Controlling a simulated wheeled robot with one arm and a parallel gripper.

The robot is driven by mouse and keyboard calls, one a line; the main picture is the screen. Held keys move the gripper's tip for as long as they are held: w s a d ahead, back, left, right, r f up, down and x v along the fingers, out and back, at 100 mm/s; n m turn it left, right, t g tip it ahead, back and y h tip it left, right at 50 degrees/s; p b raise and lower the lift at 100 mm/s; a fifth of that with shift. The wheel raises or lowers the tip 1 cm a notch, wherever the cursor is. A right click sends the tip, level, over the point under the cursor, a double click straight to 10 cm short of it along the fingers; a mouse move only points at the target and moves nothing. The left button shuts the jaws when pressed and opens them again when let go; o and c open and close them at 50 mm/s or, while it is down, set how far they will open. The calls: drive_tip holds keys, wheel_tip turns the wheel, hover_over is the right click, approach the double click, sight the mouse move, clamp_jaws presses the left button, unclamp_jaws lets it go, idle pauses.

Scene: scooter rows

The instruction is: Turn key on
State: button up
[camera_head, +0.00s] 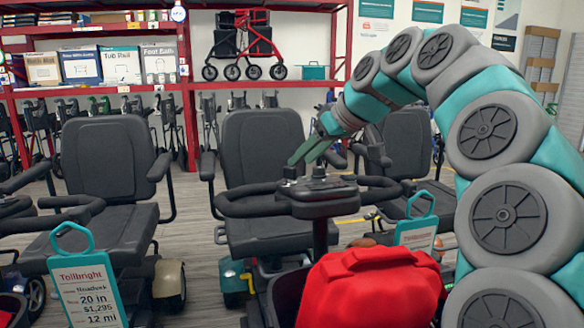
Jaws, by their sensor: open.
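The scooter's dark control console (318,192) stands on its tiller in the middle, with black looped handlebars (245,207) to either side. Small dark knobs stick up from the console top. I cannot make out which of them, if any, is the key, or how it is turned. My gripper (300,164) is at the end of my teal and grey arm, which arches in from the right. It points down and left, with its teal fingers just above or at the console's left knob. I cannot tell if they touch it. The jaws are open.
A red bag (370,288) sits in front of the tiller. Black seats (262,155) of several scooters stand in a row behind. Price tags (88,287) hang at left and right. A red shelf rack (190,90) holds boxes and a red rollator (245,45).

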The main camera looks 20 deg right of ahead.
sight(290, 173)
drive_tip(key=x, duration=0.5)
drive_tip(key=shift+w, duration=0.1)
drive_tip(key=shift+c, duration=0.3)
clamp_jaws()
